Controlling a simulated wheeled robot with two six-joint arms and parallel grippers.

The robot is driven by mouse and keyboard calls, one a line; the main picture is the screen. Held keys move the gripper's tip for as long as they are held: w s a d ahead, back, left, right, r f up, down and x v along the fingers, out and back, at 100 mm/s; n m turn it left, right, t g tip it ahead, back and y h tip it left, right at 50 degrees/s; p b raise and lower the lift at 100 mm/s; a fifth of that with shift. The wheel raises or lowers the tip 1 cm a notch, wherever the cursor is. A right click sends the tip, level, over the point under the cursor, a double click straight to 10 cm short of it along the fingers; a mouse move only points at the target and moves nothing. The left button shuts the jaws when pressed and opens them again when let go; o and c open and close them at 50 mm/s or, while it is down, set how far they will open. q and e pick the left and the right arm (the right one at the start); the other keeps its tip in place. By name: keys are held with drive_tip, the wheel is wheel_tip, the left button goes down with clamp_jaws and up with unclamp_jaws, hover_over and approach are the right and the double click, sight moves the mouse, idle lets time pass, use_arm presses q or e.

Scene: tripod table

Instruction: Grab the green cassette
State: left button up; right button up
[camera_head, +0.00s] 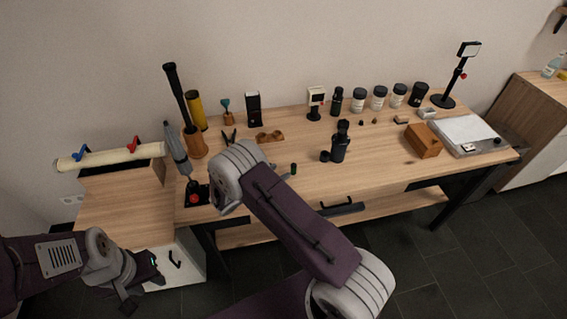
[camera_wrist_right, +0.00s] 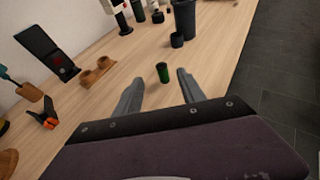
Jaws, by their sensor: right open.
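The green cassette (camera_wrist_right: 162,72) is a small upright cylinder with a dark top and green side, standing on the wooden table (camera_wrist_right: 215,75). In the head view the cassette (camera_head: 293,169) shows just right of my right arm. My right gripper (camera_wrist_right: 159,76) is open and empty. Its two fingers point at the cassette, one to each side in the right wrist view. I cannot tell whether the cassette is between the fingers or still beyond their tips. My left gripper (camera_head: 143,284) hangs low at the left, away from the table; its jaw opening is unclear.
A black grinder (camera_head: 340,146) with a small cup stands right of the cassette. A wooden holder (camera_head: 270,137), orange-black clamp (camera_wrist_right: 47,114) and black box (camera_wrist_right: 48,52) stand to the left. A wooden box (camera_head: 423,141) and white-topped device (camera_head: 466,131) are at the right.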

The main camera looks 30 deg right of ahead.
sight(293, 166)
drive_tip(key=shift+s+a+r, duration=0.1)
drive_tip(key=shift+s+a, duration=0.1)
drive_tip(key=shift+s, duration=0.15)
drive_tip(key=shift+d, duration=0.1)
drive_tip(key=x, duration=0.3)
drive_tip(key=shift+w+d+f+p, duration=0.15)
drive_tip(key=shift+w+f+p, duration=0.15)
drive_tip(key=shift+w+f, duration=0.1)
drive_tip(key=shift+w+d, duration=0.1)
drive_tip(key=shift+d, duration=0.5)
drive_tip(key=x, duration=0.4)
drive_tip(key=shift+w+d+f+p, duration=0.1)
drive_tip(key=shift+f+p, duration=0.15)
drive_tip(key=shift+p, duration=0.15)
clamp_jaws()
